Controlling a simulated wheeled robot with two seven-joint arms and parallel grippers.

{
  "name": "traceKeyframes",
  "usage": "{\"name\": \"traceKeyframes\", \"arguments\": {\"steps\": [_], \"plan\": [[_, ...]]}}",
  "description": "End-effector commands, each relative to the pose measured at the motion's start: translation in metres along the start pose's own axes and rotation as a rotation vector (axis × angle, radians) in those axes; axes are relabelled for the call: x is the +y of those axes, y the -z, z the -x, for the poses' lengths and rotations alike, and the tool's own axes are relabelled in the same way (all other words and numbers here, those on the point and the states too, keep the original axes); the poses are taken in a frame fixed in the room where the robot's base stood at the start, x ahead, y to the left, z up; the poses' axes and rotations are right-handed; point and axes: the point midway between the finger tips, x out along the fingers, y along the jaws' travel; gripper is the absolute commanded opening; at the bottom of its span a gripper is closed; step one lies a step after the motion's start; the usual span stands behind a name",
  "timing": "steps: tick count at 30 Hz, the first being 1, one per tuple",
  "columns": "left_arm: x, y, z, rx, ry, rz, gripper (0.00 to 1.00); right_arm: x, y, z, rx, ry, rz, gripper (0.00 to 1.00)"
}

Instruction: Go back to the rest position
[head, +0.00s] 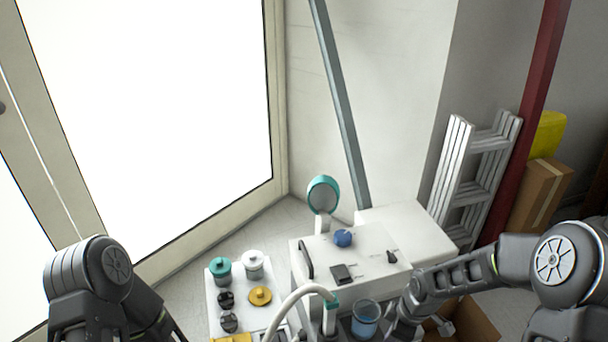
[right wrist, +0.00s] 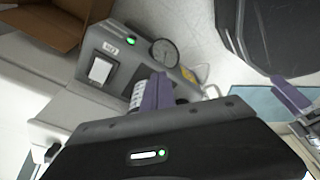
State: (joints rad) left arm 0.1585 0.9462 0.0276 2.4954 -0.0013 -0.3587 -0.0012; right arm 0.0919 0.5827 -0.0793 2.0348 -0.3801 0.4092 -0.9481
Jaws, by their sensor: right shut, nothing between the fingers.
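In the head view my left arm (head: 95,285) is at the lower left, and its gripper is below the frame. A purple finger-like piece, probably my left gripper (right wrist: 290,97), shows at the right edge of the right wrist view; its jaws cannot be made out. My right arm reaches in from the right, with its wrist end (head: 403,318) low beside the white machine (head: 325,250). In the right wrist view my right gripper (right wrist: 155,93) shows purple fingers, shut and empty, in front of the grey panel (right wrist: 115,65) with a green light and a round gauge (right wrist: 164,53).
A white tray (head: 213,299) carries teal, white, yellow and black knobbed parts. A clear cup of blue liquid (head: 365,318) stands near my right wrist. An open cardboard box (head: 478,322) lies at the lower right. A ladder (head: 470,180) leans behind.

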Motion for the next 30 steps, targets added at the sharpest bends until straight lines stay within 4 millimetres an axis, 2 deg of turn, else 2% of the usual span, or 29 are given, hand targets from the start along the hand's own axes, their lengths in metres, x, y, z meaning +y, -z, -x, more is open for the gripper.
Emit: {"name": "traceKeyframes", "arguments": {"steps": [5,8,12,15,19,21,26,30], "plan": [[0.0,0.0,0.0,0.0,0.0,0.0,0.84,-0.045,0.031,-0.039,0.135,0.016,-0.462,0.0],[0.0,0.0,0.0,0.0,0.0,0.0,0.84,-0.086,0.042,-0.063,0.192,0.058,-0.789,0.0],[0.0,0.0,0.0,0.0,0.0,0.0,0.84,-0.154,0.038,-0.089,0.195,0.127,-1.168,0.0],[0.0,0.0,0.0,0.0,0.0,0.0,0.84,-0.197,0.029,-0.098,0.151,0.167,-1.271,0.0],[0.0,0.0,0.0,0.0,0.0,0.0,0.84,-0.252,0.018,-0.106,0.06,0.246,-1.279,0.0],[0.011,0.0,0.028,-0.001,0.0,0.001,0.84,-0.246,0.024,-0.077,0.068,0.239,-1.281,0.0],[0.026,0.001,0.066,0.0,-0.001,0.0,0.84,-0.244,0.031,-0.037,0.068,0.239,-1.279,0.0],[0.042,0.001,0.107,0.0,-0.001,0.001,0.84,-0.242,0.039,0.007,0.069,0.239,-1.278,0.0]]}}
